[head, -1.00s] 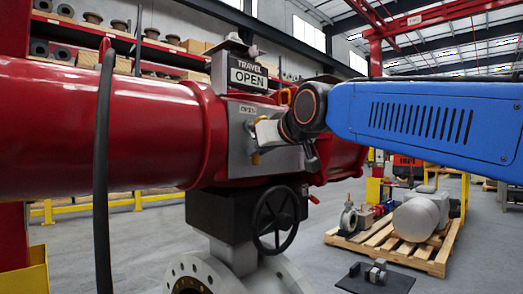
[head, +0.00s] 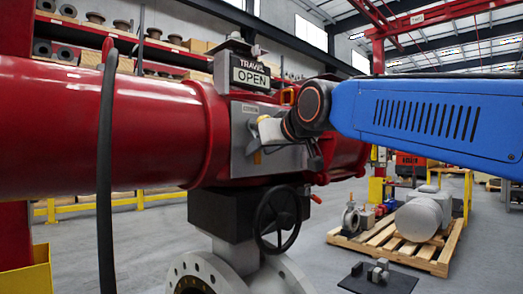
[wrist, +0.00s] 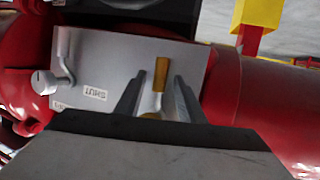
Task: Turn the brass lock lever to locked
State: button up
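The brass lock lever (wrist: 161,75) stands out from a grey plate (wrist: 115,60) on the red actuator, in the middle of the wrist view. My gripper (wrist: 160,82) is open, one finger on each side of the lever, with a visible gap on both sides. In the head view my gripper (head: 250,148) is in front of the same plate (head: 283,160). A small part of the brass lever (head: 257,157) shows there beside it; the rest is hidden. In the wrist view a label reading SHUT (wrist: 97,93) appears upside down, left of the lever.
A bent silver handle (wrist: 66,60) sits left of the lever in the wrist view. A sign (head: 250,77) above the actuator reads TRAVEL OPEN. A black handwheel (head: 277,219) is below the plate. A black hose (head: 106,160) hangs at left. A pallet (head: 395,250) stands at right.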

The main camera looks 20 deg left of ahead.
jog(key=v, duration=1.7)
jog(key=shift+s, duration=0.1)
jog(key=w+d+f+m+h, duration=0.2)
jog(key=d+f+m+h, duration=0.5)
jog(key=d+f, duration=2)
jog(key=s+d+f+m+g+h, duration=0.1)
jog(key=s+d+f, duration=0.4)
jog(key=f, duration=0.4)
jog(key=s+d+f+m+g+h, duration=0.1)
jog(key=s+d+f+h, duration=0.1)
jog(key=s+d+f, duration=0.3)
jog(key=s+d+f+m+g+h, duration=0.1)
jog(key=s+d+f, duration=0.4)
jog(key=f, duration=0.7)
jog(key=d+m+g, duration=0.1)
jog(key=d, duration=0.1)
jog(key=shift+s+d+f+h, duration=0.2)
jog(key=shift+d+f+h, duration=0.05)
jog(key=shift+f+h, duration=0.05)
